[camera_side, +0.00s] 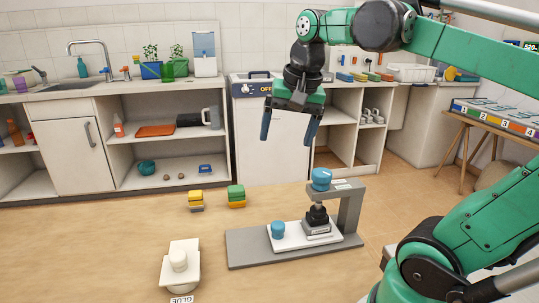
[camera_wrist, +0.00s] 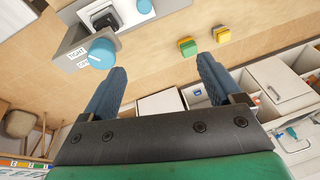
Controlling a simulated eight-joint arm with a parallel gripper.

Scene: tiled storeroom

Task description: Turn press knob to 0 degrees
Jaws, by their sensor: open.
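The press (camera_side: 349,205) is a grey frame on a grey base. A blue round knob (camera_side: 321,178) sits on top of its arm. In the wrist view the knob (camera_wrist: 102,53) shows a pale pointer line, beside a label reading TIGHT and a second, partly hidden label. Its exact angle cannot be read. My gripper (camera_side: 288,137) is open and empty, pointing down, above and beyond the press to the left of the knob. In the wrist view its blue fingers (camera_wrist: 160,76) are spread, with the knob near the left fingertip; no contact is clear.
A second blue knob-like piece (camera_side: 278,230) sits on the press's white plate (camera_side: 291,242). Yellow (camera_side: 196,195) and green (camera_side: 236,192) blocks lie behind the press. The table's left part is clear; shelves stand behind.

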